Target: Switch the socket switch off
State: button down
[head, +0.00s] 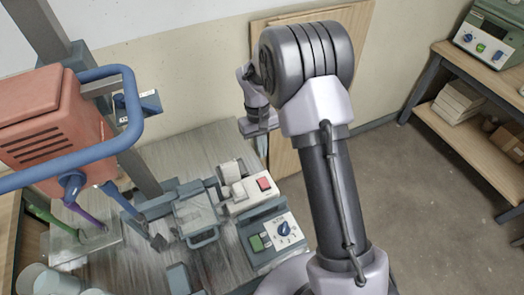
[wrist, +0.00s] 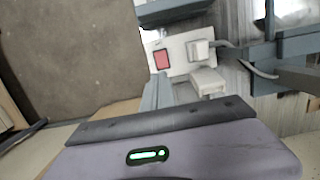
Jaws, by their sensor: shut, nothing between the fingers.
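The socket switch is a red rocker (head: 264,183) on a white socket box (head: 241,207) that sits on the workbench, left of my arm in the head view. In the wrist view the red rocker (wrist: 161,60) is at the box's left end, with a grey-white plug piece (wrist: 200,50) to its right. I cannot tell which way the rocker is tilted. My gripper (wrist: 160,78) is shut and empty, its fingertips just below the rocker in the wrist picture. In the head view my gripper (head: 262,146) is above and behind the box; contact is not visible.
A grey control box (head: 270,237) with a blue dial and green button stands in front of the socket box. A clamp-like grey fixture (head: 199,220) is at its left. A large red machine (head: 45,120) with a blue handle overhangs the left. Open floor (head: 420,170) lies right.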

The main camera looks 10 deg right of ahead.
jog(key=b, duration=0.1)
send_near(266, 184)
jog(key=f, duration=0.4)
jog(key=s+f, duration=0.1)
jog(key=f, duration=0.1)
jog(key=shift+f, duration=0.35)
jog(key=shift+f, duration=0.1)
dwell(0.4)
